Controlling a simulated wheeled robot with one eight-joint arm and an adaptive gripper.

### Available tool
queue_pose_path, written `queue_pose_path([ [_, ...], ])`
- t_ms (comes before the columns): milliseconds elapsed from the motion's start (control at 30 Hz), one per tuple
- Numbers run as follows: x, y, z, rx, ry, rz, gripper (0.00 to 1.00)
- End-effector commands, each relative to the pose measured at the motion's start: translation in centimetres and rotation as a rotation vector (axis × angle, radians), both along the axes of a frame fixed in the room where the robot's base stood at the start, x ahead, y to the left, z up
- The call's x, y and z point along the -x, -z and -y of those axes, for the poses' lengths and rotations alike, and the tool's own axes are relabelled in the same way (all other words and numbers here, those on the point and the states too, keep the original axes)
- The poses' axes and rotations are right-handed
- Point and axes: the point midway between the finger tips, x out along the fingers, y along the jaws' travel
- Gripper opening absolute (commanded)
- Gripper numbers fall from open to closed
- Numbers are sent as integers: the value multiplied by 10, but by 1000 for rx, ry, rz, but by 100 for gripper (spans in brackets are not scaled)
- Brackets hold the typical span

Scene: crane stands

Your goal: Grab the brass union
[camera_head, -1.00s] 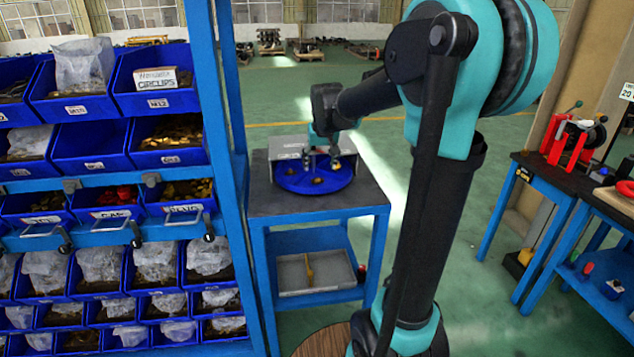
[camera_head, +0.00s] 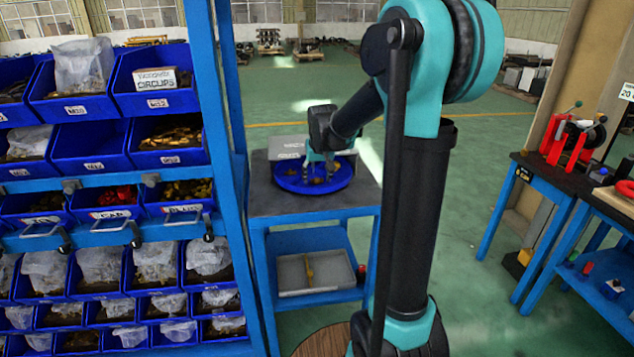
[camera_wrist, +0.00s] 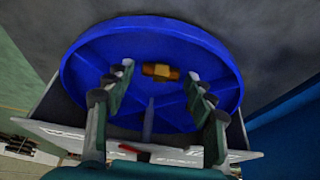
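The brass union (camera_wrist: 162,71) lies on the blue round tray (camera_wrist: 215,54) in the wrist view, near the tray's middle. My gripper (camera_wrist: 160,73) is open, with one finger on each side of the union's line and a clear gap to it. Nothing is held between the fingers. In the head view my gripper (camera_head: 321,174) is low over the blue tray (camera_head: 346,178). Small brass-coloured spots show by the fingertips there, too small to tell apart. Whether the fingertips touch the tray is not clear.
The tray sits on a grey-topped blue stand (camera_head: 262,198) with a grey bin (camera_head: 316,273) on its lower shelf. A light box-like panel (camera_head: 287,147) stands behind the tray. A blue rack of bins (camera_head: 218,150) is close on the left.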

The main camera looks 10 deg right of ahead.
Motion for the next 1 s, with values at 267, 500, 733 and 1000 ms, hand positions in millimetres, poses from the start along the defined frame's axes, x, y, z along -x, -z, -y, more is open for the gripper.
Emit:
queue_pose_path([
  [267,0,0,0,0,0,0,16],
  [500,0,0,0,0,0,0,8],
  [733,0,-7,0,0,0,0,8],
  [1000,1,-50,0,0,0,0,8],
])
